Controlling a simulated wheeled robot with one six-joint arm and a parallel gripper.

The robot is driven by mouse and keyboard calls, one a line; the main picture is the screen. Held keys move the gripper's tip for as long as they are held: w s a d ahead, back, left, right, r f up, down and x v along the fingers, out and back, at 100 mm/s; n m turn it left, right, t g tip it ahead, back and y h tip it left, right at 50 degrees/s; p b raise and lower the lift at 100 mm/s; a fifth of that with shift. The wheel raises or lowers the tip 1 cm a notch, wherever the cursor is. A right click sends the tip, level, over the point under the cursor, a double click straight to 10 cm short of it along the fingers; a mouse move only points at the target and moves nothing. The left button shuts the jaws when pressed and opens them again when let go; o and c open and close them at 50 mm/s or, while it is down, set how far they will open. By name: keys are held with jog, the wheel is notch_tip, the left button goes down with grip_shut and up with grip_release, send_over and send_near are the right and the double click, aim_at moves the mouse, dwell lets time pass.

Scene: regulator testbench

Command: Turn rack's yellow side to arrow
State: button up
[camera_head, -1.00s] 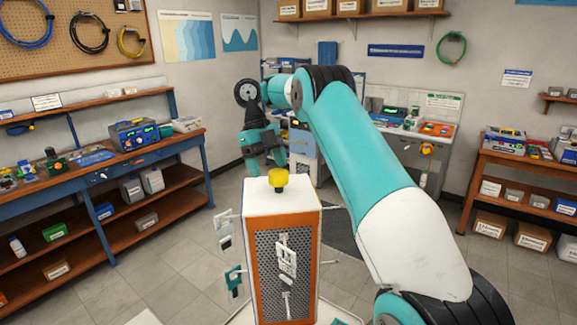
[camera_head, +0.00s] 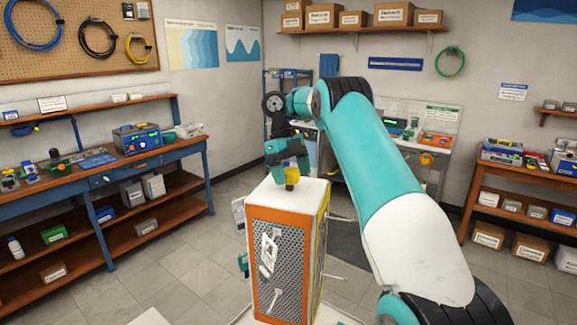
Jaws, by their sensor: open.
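The rack is a tall box with a white top (camera_head: 268,196) and a perforated, orange-framed panel (camera_head: 277,265) facing me and slightly left. Its yellow side (camera_head: 322,235) shows as a narrow strip at the right. A yellow knob (camera_head: 291,177) stands on the top. My gripper (camera_head: 288,166) is open and points down at the knob, its teal fingers overlapping the knob's upper part in the picture. I cannot tell whether they touch it. I cannot make out an arrow. The rack's far sides are hidden.
White and teal items (camera_head: 239,212) stick out from the rack's left side, and thin rods extend at its right. A blue workbench (camera_head: 105,178) stands left and another bench (camera_head: 520,180) right. The grey floor between is mostly open.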

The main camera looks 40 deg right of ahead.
jog(key=p+v, duration=0.8)
jog(key=v, duration=0.4)
jog(key=shift+s+d, duration=0.25)
jog(key=shift+r, duration=0.1)
